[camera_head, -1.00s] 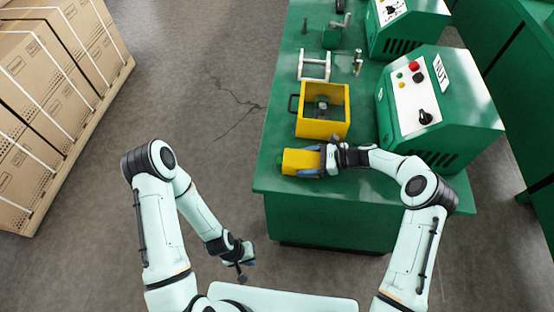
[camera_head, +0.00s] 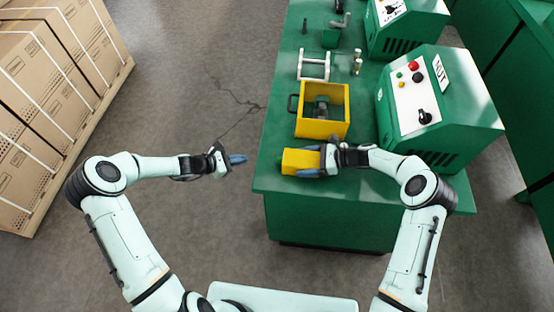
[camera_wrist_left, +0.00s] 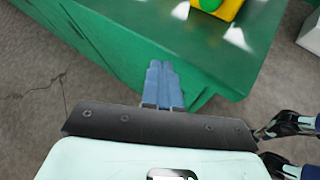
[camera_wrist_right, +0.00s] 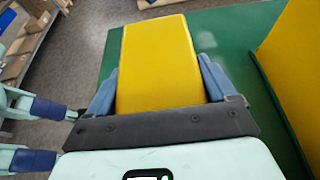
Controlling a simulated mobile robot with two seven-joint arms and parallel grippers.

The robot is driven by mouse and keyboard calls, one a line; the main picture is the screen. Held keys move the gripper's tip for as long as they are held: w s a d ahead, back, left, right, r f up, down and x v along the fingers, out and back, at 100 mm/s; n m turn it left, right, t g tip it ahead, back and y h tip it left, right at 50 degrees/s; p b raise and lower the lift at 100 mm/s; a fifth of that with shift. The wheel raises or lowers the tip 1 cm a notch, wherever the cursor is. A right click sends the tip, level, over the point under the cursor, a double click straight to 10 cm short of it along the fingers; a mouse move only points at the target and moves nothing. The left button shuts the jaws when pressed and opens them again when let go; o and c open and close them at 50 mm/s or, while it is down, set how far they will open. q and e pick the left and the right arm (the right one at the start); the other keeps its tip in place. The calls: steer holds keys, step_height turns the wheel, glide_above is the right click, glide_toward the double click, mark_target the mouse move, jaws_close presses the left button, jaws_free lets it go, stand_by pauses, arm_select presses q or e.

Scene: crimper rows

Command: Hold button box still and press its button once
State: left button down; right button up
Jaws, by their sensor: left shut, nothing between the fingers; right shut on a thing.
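The yellow button box (camera_head: 301,160) lies near the front left edge of the green table. Its green button (camera_head: 280,160) faces left, and the button also shows at the top of the left wrist view (camera_wrist_left: 207,4). My right gripper (camera_head: 322,160) is shut on the box from the right. In the right wrist view its blue fingers press both sides of the yellow box (camera_wrist_right: 158,65). My left gripper (camera_head: 238,159) is shut and empty, left of the table edge and roughly in line with the button, with a gap between them.
A yellow open bin (camera_head: 322,130) with a grey part inside stands just behind the box. A green control machine (camera_head: 440,110) stands to the right. A white rack (camera_head: 314,66) is further back.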

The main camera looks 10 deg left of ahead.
mark_target(264, 166)
arm_select(q)
steer(key=shift+w+a+r, duration=0.15)
steer(key=shift+w+r, duration=0.15)
steer(key=shift+r, duration=0.1)
steer(key=shift+d+f, duration=0.1)
steer(key=shift+d, duration=4.35)
steer(key=shift+d, duration=0.1)
steer(key=shift+d, duration=0.35)
steer(key=shift+d, duration=0.75)
steer(key=shift+a, duration=1.2)
